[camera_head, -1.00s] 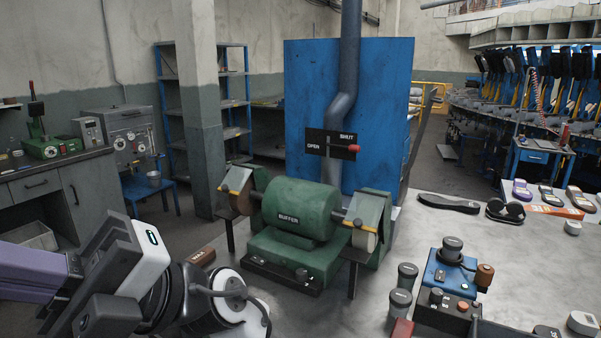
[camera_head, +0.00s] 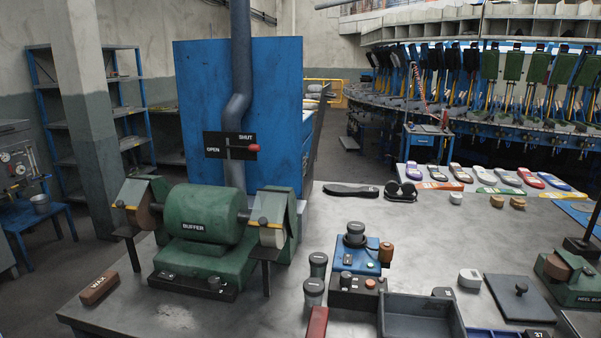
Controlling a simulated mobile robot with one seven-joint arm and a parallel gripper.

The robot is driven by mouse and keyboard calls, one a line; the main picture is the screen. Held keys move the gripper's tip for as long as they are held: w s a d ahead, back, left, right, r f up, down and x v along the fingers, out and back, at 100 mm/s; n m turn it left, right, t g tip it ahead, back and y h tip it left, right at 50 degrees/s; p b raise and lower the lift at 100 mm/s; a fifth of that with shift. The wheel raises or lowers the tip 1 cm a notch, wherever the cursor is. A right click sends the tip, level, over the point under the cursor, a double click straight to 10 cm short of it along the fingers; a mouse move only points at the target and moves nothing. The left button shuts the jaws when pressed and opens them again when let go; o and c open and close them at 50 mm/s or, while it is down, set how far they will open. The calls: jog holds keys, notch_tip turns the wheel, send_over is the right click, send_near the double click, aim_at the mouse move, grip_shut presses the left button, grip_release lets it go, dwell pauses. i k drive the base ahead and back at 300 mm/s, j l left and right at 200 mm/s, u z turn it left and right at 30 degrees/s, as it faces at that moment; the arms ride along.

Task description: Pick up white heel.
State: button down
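A small white heel-shaped block (camera_head: 469,278) lies on the grey workbench (camera_head: 390,228), right of the blue device. A second small white piece (camera_head: 456,198) lies farther back, beside tan and brown heel-like pieces. I cannot tell for sure which of the two white pieces is the heel. My gripper is not in view.
A dark tray (camera_head: 425,312) stands at the front, left of a dark lidded plate (camera_head: 518,297). The blue control device (camera_head: 360,262) and dark cylinders (camera_head: 315,275) stand left of it. The green buffer (camera_head: 207,220) is farther left. Colourful shoes (camera_head: 505,178) line the back.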

aim_at(468, 278)
jog(key=z, duration=0.4)
jog(key=l+z, duration=0.1)
jog(key=z, duration=0.25)
jog(key=i+z, duration=0.1)
jog(key=z, duration=0.3)
jog(key=i, duration=0.95)
